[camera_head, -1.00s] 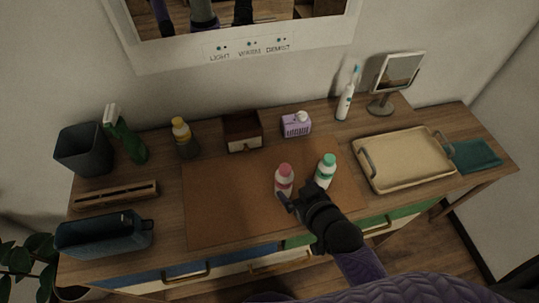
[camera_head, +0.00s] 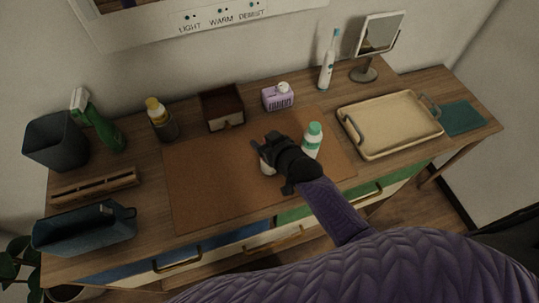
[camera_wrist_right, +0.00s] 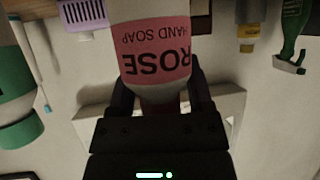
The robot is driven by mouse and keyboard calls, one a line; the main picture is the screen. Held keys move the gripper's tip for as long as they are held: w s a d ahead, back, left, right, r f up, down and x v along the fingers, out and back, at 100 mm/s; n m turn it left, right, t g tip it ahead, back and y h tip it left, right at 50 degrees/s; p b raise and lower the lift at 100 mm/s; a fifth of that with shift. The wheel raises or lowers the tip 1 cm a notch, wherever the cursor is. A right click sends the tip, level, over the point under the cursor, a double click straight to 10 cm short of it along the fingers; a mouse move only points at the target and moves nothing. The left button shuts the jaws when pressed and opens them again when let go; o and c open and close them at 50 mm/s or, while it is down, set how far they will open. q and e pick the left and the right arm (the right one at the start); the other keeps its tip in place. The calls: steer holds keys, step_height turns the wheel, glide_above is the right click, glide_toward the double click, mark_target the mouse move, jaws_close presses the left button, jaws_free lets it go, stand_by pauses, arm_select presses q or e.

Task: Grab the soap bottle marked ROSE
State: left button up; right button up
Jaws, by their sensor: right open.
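The ROSE soap bottle (camera_wrist_right: 155,50) fills the upper middle of the right wrist view, upside down there, with a pink label reading ROSE HAND SOAP. In the head view only a white part of this bottle (camera_head: 267,168) shows below my gripper, which hides the rest. My right gripper (camera_head: 266,150) is open, with its fingers (camera_wrist_right: 160,92) on either side of the bottle near its cap end. Whether they touch it I cannot tell. A white bottle with a green cap (camera_head: 312,141) stands just to the right. My left gripper is not in view.
The brown mat (camera_head: 215,190) is clear on its left. A beige tray (camera_head: 385,125) lies at right. A small drawer box (camera_head: 222,108), a purple soap holder (camera_head: 278,97) and a yellow-capped bottle (camera_head: 161,120) stand behind. The mirror panel (camera_head: 150,22) hangs on the wall.

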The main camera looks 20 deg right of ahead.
jaws_close()
steer(key=shift+f, duration=0.1)
